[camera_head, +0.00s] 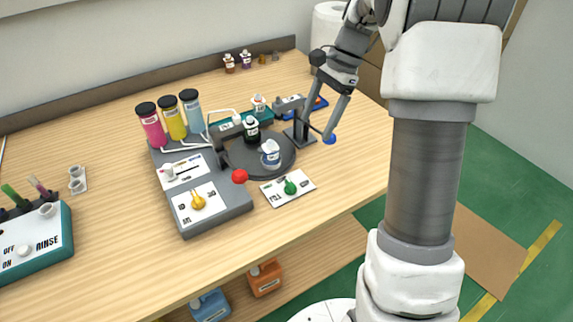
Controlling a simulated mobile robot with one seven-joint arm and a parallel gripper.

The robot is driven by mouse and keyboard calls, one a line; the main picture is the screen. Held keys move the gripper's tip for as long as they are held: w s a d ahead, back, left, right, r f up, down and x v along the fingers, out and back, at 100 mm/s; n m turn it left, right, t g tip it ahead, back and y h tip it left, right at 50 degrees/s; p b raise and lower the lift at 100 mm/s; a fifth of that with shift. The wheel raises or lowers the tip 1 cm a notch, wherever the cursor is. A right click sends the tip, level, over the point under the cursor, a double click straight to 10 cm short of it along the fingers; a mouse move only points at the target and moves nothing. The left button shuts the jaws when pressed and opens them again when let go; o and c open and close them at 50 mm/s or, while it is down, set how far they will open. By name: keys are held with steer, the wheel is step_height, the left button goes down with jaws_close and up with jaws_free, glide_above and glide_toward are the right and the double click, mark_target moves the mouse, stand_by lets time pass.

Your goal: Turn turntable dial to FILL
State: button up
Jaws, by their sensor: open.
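A grey round turntable (240,165) carries a dark-capped bottle (251,131) and a white-and-blue bottle (270,153). A green knob (290,186) sits on a white labelled plate (272,196) in front of the turntable. A yellow knob (198,201) sits on another white labelled plate (183,210) on the grey machine base. The small print is too small to read, so I cannot tell which knob's plate says FILL. My gripper (319,130) is open, pointing down behind and to the right of the turntable, apart from both knobs.
Pink, yellow and blue bottles (173,121) stand at the machine's back left. A red ball (240,176) rises beside the turntable's front. A grey stand (300,134) is close to my gripper. A RINSE box (40,240) is at far left.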

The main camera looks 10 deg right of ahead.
mark_target(291, 183)
steer(key=b+x, duration=0.2)
steer(key=x, duration=1.6)
steer(key=shift+d+f+b, duration=0.1)
steer(key=shift+b, duration=0.3)
jaws_close()
